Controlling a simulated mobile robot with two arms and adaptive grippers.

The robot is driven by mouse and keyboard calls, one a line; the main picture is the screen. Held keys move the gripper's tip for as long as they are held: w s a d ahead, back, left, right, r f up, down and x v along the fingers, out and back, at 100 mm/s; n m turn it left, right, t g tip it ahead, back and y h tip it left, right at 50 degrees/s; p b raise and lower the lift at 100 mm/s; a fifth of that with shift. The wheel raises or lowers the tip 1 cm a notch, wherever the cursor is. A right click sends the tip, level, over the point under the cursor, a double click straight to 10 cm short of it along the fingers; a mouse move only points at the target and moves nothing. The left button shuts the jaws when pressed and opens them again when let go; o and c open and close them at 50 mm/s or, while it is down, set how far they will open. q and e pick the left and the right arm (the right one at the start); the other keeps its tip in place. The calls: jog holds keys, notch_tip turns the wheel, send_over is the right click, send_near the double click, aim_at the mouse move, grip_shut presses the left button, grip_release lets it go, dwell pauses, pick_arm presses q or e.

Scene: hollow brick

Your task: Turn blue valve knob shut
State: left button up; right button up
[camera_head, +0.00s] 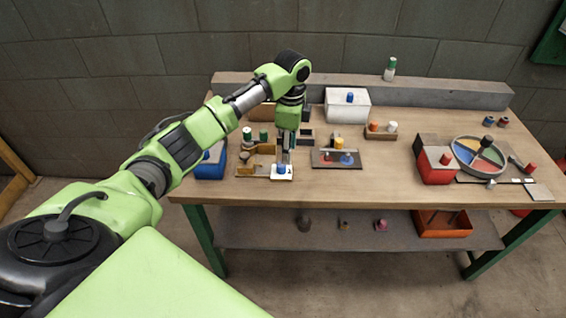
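A small blue knob (281,169) stands on a white plate near the table's front edge, left of centre. My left gripper (286,158) points down right above and behind it. Its fingers are small and partly merge with the things behind, so I cannot tell whether they are open or shut, or touch the knob. Another blue knob (346,159) sits on a dark board (320,164) to the right, beside a red knob (326,157) and a yellow cylinder (339,144). I cannot tell from the picture which blue knob is the valve's. My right gripper is out of view.
A wooden fixture (247,170) and green-topped pieces stand left of my gripper. A blue box (210,163) is further left. A white box (347,108) stands behind. A red box (434,165) and a sectioned round tray (457,147) are right. The table's middle right is clear.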

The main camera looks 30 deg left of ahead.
pick_arm(q)
send_near(281, 165)
notch_tip(281, 165, down, 9)
jog(key=shift+w+a+f+p, duration=0.1)
jog(key=shift+w+f+p, duration=0.1)
jog(key=shift+p, duration=0.45)
grip_shut()
